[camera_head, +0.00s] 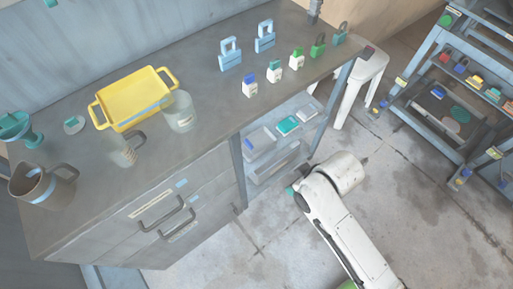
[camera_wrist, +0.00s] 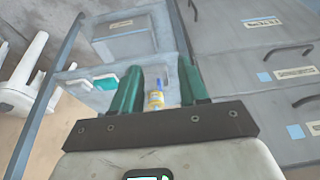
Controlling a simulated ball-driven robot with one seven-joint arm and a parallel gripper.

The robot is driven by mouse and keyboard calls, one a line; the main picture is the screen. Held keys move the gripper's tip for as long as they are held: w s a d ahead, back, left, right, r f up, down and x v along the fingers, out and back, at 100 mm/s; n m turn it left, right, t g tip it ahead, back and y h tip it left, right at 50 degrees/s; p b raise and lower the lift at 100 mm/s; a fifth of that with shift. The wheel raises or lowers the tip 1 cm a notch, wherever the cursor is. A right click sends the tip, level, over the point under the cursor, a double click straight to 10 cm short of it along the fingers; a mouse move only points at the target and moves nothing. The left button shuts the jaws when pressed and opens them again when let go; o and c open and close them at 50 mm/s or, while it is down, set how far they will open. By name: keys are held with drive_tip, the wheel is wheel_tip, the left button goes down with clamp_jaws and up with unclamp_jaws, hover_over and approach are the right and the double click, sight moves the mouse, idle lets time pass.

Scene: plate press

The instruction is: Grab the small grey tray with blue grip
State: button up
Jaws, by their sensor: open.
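A small grey tray (camera_head: 262,139) with a blue grip at its left end lies on the open shelf under the counter in the head view. My gripper (camera_wrist: 158,82) has two green fingers standing apart, pointed at the shelf, with the grip seen in the gap. No contact is visible. In the head view only a bit of green finger shows at the end of my white arm, in front of the shelf.
A teal tray (camera_head: 288,125) and a pale tray (camera_head: 307,114) lie beside it on the shelf. A larger grey bin (camera_wrist: 125,40) is on the level below. Grey drawers (camera_head: 160,205) with handles adjoin the shelf, a metal post (camera_head: 238,172) between. A white stool (camera_head: 362,72) stands beyond.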

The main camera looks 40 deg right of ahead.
drive_tip(key=w+f+t+b, duration=0.5)
drive_tip(key=w+f+b, duration=0.1)
drive_tip(key=w+f, duration=0.4)
drive_tip(key=t+b, duration=0.5)
approach(250, 144)
drive_tip(key=b+x, duration=0.2)
drive_tip(key=x, duration=0.9)
drive_tip(key=shift+w+b, duration=0.1)
drive_tip(key=shift+b, duration=0.2)
clamp_jaws()
